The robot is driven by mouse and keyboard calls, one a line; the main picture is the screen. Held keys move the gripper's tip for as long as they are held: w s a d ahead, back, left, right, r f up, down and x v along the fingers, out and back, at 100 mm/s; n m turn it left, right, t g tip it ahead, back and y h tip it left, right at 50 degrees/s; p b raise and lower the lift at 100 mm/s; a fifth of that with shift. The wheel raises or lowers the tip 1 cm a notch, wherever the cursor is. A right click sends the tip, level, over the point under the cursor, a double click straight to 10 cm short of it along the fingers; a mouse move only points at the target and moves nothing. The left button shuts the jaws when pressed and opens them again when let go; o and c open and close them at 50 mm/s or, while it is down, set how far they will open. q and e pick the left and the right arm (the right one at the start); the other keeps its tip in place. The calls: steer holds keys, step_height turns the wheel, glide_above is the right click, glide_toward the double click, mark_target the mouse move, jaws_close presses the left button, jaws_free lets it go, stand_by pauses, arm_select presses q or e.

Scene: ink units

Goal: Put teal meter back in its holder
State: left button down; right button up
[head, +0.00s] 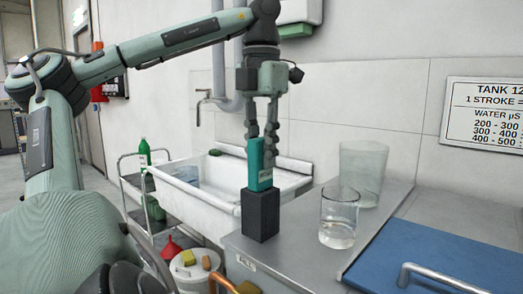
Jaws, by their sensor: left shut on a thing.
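The teal meter (257,160) is upright in my left gripper (261,138), whose fingers are shut on its upper part. The dark grey block-shaped holder (260,217) stands on the steel counter near its left edge. The meter is directly over the holder in this view, and its lower end meets the top of the holder. I cannot tell whether its tip is inside the holder or just above it. My right gripper does not show.
A beaker with some water (339,222) and a larger clear container (362,172) stand on the counter (290,262) right of the holder. A white sink (205,205) lies behind and left. A blue panel with a metal handle (435,262) is at the front right.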

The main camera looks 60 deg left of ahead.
arm_select(q)
steer(key=c, duration=1.3)
jaws_free()
steer(key=shift+c, duration=0.2)
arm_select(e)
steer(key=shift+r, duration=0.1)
arm_select(q)
steer(key=shift+r, duration=0.25)
step_height(320, 180, up, 12)
steer(key=p, duration=0.2)
steer(key=shift+f+p, duration=0.2)
steer(key=shift+p, duration=0.2)
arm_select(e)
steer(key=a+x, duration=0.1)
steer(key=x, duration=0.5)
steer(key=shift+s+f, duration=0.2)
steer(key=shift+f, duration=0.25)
